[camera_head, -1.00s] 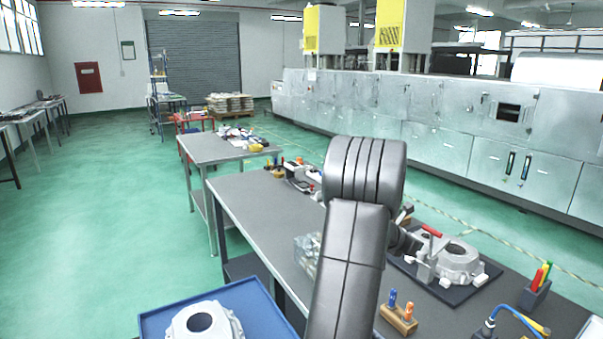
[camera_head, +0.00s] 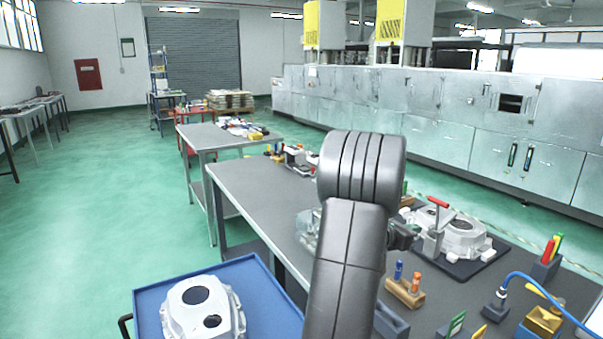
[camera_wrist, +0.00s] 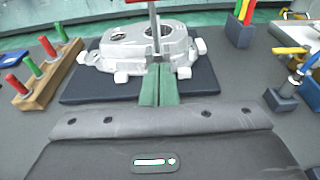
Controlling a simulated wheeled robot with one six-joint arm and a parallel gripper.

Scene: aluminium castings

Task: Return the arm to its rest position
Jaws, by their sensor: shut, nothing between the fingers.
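My arm rises through the middle of the head view and bends over at its top. My gripper (camera_wrist: 160,85) shows in the wrist view as two green fingers lying together with nothing between them. In the head view its dark end (camera_head: 404,237) shows beside my arm, partly hidden. In the wrist view the fingers overlap the front of a grey aluminium casting (camera_wrist: 135,45) on a dark mat (camera_wrist: 90,88); I cannot tell the gap between them.
A wooden block (camera_head: 405,291) with coloured-handled tools stands on the grey bench (camera_head: 262,205). A pen holder (camera_head: 545,266) and blue cable (camera_head: 540,280) are at right. A blue tray (camera_head: 150,300) holds another casting (camera_head: 200,310) at lower left. Green floor (camera_head: 100,220) is open at left.

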